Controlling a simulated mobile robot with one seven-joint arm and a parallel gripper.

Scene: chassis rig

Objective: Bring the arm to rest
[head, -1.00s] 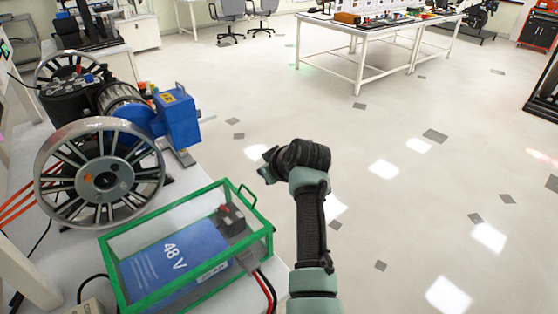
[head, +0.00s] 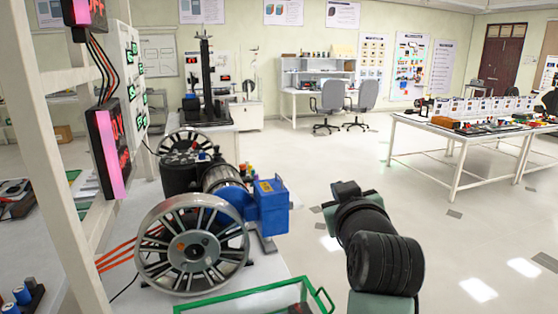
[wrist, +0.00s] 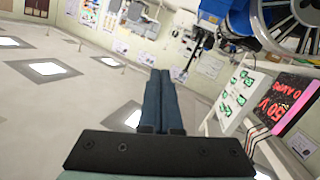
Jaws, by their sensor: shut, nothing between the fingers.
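My arm rises from the bottom of the head view, to the right of the workbench, with its dark wrist joint large in front. The gripper fingers are not clearly seen there. In the wrist view my gripper (wrist: 162,75) shows two blue-grey fingers side by side, touching, with nothing between them. The wrist view is tilted, with the wheel rig and the red display at its right. The fingers point out over open room and touch nothing that I can see.
The chassis rig with spoked wheels (head: 192,246) and a blue box (head: 268,208) stands on the bench at left. A green-framed case (head: 250,297) lies at its near edge. A white table (head: 455,142) stands far right. Floor between is clear.

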